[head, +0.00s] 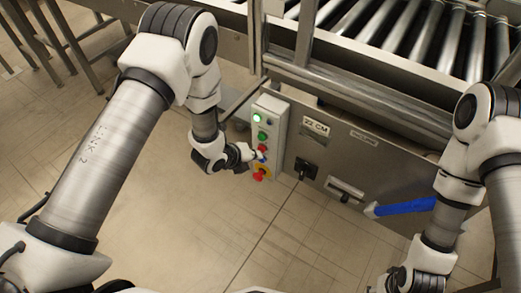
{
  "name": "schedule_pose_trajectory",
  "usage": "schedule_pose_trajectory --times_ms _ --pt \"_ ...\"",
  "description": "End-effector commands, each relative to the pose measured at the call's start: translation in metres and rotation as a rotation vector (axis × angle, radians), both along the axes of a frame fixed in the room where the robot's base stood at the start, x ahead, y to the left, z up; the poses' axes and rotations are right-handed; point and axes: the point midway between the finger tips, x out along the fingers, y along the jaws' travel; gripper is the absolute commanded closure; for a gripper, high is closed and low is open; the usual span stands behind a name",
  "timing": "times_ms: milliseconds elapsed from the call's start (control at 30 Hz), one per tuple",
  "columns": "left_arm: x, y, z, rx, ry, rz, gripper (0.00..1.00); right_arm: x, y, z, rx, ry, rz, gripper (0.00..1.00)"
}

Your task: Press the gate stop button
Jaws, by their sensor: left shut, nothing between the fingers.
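A pale control box (268,108) stands upright on the side of the conveyor frame. It carries a lit green lamp (257,117), a green button (262,136), a red button (263,149), a blue button (261,158) and a red mushroom button (259,174) on yellow at the bottom. Labels are too small to read, so I cannot tell which is the gate stop. My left gripper (248,153) is shut and empty, its tips close to the box near the red and blue buttons. Contact cannot be told. My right gripper (383,284) is partly cut off at the bottom edge.
The roller conveyor (408,42) runs across the upper right. Its side panel (350,150) bears a "22 CM" sign (316,126), a black switch (306,168) and a slot with a handle (344,190). A blue bar (405,206) lies by my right arm.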

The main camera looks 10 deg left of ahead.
Motion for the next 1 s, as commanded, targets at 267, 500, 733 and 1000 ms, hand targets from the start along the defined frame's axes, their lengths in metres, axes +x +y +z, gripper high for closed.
schedule_pose_trajectory --times_ms 267,500,733,1000 --pt "0.0002 0.0000 0.0001 0.000 0.000 0.000 1.00 0.0000 0.0000 0.0000 0.000 0.000 0.000 0.60" --pt "0.0025 -0.0009 -0.0002 0.001 0.000 0.000 1.00 0.0000 0.0000 -0.0010 0.000 0.000 0.000 0.60" --pt "0.0052 -0.0018 -0.0001 0.001 0.000 -0.001 1.00 0.0000 0.0000 -0.0019 0.000 0.000 0.000 0.60" --pt "0.0088 -0.0030 0.0002 0.000 -0.001 0.000 1.00 0.0000 0.0000 -0.0030 0.000 0.000 0.000 0.60"
